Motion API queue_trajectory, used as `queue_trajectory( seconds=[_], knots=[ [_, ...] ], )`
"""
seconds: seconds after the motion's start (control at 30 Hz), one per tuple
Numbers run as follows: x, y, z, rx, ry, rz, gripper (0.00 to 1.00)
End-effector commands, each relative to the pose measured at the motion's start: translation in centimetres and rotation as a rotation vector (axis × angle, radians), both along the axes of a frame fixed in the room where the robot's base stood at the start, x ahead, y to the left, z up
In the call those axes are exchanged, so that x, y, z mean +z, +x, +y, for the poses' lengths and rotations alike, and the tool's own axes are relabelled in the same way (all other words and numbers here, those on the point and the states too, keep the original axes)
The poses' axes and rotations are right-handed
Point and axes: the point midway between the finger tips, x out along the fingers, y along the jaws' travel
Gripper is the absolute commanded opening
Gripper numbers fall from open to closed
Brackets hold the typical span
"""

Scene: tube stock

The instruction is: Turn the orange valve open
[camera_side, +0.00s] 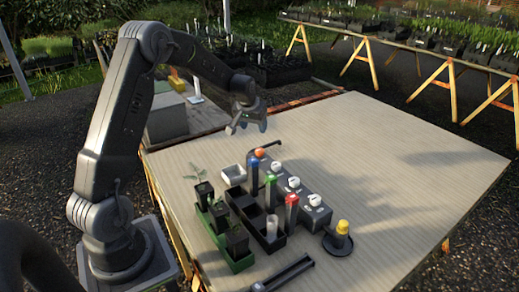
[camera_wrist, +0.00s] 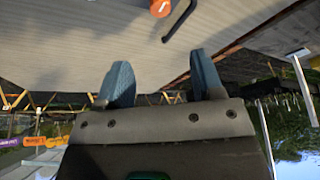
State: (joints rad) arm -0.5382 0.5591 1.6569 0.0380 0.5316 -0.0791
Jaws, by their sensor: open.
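The orange valve (camera_side: 260,153) is a small round knob at the far end of a dark grey valve block (camera_side: 306,212), in line with several white knobs. In the wrist view the orange valve (camera_wrist: 160,8) shows at the top edge, partly cut off, with a pale mark on it. A black bent pipe (camera_side: 270,146) runs out beside it and also shows in the wrist view (camera_wrist: 181,22). My gripper (camera_side: 246,126) is above the table's far left part, above and apart from the valve. In the wrist view my gripper (camera_wrist: 161,72) has its two fingers spread, with nothing between them.
A black rack (camera_side: 270,244) holds tubes with blue, green and red caps. A green tray (camera_side: 239,265) holds potted seedlings. A white dish (camera_side: 233,174) stands nearby, and a yellow-topped item (camera_side: 342,228) sits on a black saucer. The table's right side (camera_side: 420,170) is clear.

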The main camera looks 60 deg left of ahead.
Motion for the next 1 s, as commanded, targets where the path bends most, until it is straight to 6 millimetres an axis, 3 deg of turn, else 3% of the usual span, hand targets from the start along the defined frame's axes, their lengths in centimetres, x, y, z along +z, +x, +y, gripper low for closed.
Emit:
queue_trajectory(
  seconds=[0.17, 0.7, 1.0],
  knots=[
    [-1.7, 0.5, 0.5, 0.004, -0.002, 0.004, 0.61],
    [-11.0, 3.7, 2.6, 0.002, -0.002, 0.003, 0.61],
    [-12.9, 4.4, 3.0, 0.002, -0.002, 0.001, 0.61]
  ],
)
